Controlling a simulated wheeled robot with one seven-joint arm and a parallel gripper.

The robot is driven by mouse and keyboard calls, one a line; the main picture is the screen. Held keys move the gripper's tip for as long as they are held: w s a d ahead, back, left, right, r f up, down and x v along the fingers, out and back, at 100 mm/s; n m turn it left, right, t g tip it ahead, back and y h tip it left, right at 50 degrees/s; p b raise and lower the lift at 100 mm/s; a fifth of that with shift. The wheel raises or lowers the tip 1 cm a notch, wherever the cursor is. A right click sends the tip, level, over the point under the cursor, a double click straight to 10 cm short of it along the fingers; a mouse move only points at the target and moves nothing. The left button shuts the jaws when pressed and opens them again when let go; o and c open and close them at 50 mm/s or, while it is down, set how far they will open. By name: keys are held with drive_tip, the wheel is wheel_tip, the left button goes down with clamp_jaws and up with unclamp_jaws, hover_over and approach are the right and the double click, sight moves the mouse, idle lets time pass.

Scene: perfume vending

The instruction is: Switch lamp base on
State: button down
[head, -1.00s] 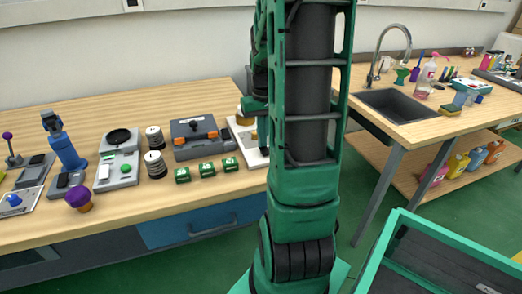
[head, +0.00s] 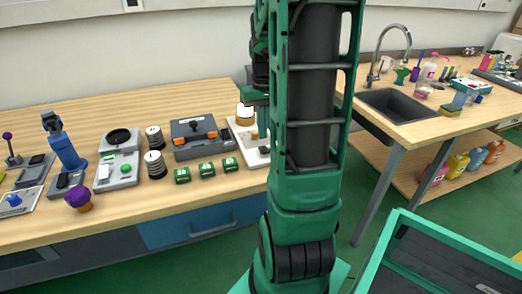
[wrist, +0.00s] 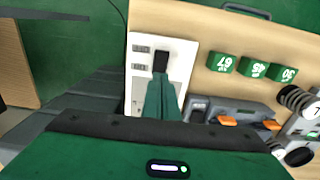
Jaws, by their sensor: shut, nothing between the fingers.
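The lamp base (head: 252,151) is a white plate near the table's right end in the head view, partly hidden by my arm. A small lamp (head: 245,112) with a bright white top stands at its back. In the wrist view the lamp base (wrist: 182,58) lies under my gripper. A black switch-like piece (wrist: 161,58) shows on it just beyond my fingertips. My gripper (wrist: 161,78) is shut and empty, over the plate. I cannot tell whether the tips touch the black piece.
Several green numbered blocks (head: 206,169) and a grey case (head: 198,136) with orange latches stand close left of the lamp base in the head view. A sink table (head: 437,126) stands to the right.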

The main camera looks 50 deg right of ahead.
sight(263, 147)
wheel_tip(263, 147, up, 3)
drive_tip(key=shift+r, duration=0.15)
idle(0.3)
idle(0.5)
drive_tip(key=s+a, duration=1.3)
drive_tip(key=a, duration=0.4)
drive_tip(key=shift+s+f, duration=0.3)
drive_tip(key=shift+s, duration=0.1)
